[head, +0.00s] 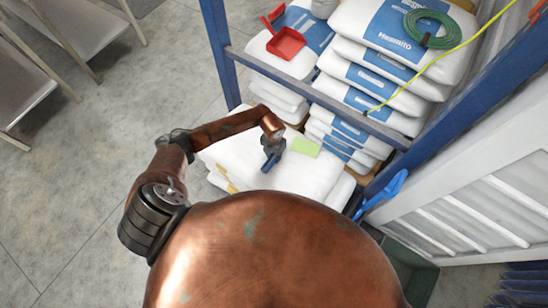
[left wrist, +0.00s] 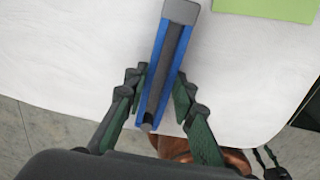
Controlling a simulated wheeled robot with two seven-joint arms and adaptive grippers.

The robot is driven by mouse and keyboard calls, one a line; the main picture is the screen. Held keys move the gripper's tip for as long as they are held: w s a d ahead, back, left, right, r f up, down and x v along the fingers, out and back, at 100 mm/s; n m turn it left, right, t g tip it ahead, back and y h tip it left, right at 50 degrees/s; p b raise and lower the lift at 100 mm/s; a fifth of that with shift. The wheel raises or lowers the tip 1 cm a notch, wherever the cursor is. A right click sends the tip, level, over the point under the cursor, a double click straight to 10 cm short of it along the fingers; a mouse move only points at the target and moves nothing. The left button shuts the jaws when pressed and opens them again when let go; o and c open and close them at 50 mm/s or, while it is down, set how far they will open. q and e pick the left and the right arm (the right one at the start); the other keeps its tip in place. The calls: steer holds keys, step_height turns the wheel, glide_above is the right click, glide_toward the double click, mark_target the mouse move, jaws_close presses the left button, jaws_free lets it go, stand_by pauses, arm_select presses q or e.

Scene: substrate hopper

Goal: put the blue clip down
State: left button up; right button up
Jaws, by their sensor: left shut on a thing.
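The blue clip (left wrist: 161,62), a long blue bar with a grey middle and a grey end, is held between the fingers of my left gripper (left wrist: 160,97). In the head view the clip (head: 269,163) shows small under my left gripper (head: 272,150), over the white sack stack (head: 315,180). The left gripper is shut on the clip near its lower end in the wrist view. I cannot tell whether the clip touches the sack.
A light green card (head: 305,147) lies on the sack beside the clip. A blue rack frame (head: 310,90) stands behind, with stacked labelled sacks, a red dustpan (head: 286,43) and a green hose coil (head: 430,28). A blue scoop-like item (head: 385,190) is at right. White sack surface around the clip is clear.

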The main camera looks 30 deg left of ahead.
arm_select(q)
jaws_close()
